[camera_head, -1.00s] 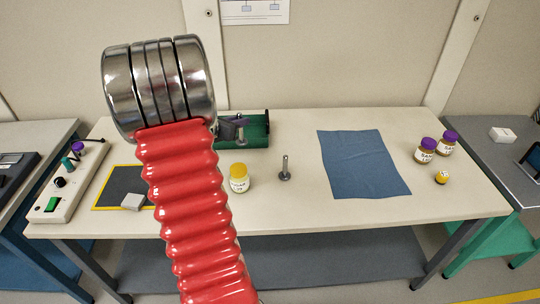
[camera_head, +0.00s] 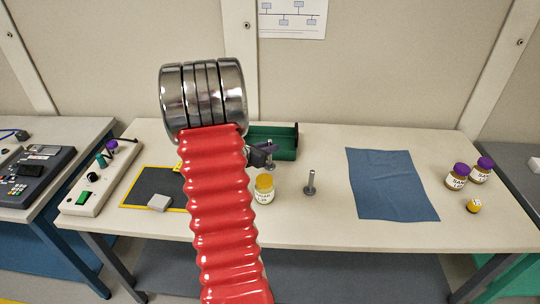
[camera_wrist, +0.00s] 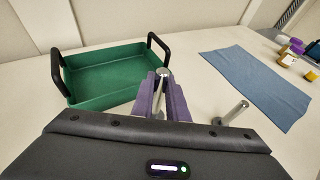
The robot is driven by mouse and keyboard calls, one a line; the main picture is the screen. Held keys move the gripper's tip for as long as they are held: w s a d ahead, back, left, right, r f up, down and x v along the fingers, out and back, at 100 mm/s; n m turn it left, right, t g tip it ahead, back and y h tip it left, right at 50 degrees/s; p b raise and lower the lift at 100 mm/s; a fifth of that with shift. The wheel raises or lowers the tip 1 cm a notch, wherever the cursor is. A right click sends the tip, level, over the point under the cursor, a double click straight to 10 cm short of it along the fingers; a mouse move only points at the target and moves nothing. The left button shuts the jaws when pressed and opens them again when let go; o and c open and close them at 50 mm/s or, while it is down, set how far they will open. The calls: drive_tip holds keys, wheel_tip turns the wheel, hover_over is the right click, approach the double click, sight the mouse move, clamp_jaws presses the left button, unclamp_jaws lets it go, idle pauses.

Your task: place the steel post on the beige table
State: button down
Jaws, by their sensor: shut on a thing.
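My gripper (camera_wrist: 161,88) has purple fingers. It is shut on a steel post (camera_wrist: 161,74), whose round top shows between the fingers in the wrist view. In the head view the held post (camera_head: 270,158) is small and upright beside my dark gripper (camera_head: 262,153), partly hidden by my red arm. It is over the beige table (camera_head: 330,228), in front of the green tray; I cannot tell whether its foot touches the table. A second steel post (camera_head: 311,183) stands on the table to the right, also in the wrist view (camera_wrist: 235,112).
A green tray (camera_head: 286,146) with black handles is behind the gripper. A yellow-capped jar (camera_head: 265,190) stands near the posts. A blue cloth (camera_head: 390,185) lies to the right, with purple-capped jars (camera_head: 457,178) beyond. A dark mat (camera_head: 150,190) and control box (camera_head: 98,180) are left.

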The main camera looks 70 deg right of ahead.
sight(270, 165)
drive_tip(key=shift+f, duration=1.8)
drive_tip(key=shift+f, duration=0.1)
drive_tip(key=c, duration=1.7)
unclamp_jaws()
drive_tip(key=shift+c, duration=0.2)
drive_tip(key=shift+w+a+r, duration=0.1)
drive_tip(key=shift+a+r, duration=0.05)
drive_tip(key=shift+r, duration=0.05)
drive_tip(key=v, duration=1.1)
drive_tip(key=shift+a, duration=0.3)
drive_tip(key=shift+w+r, duration=0.1)
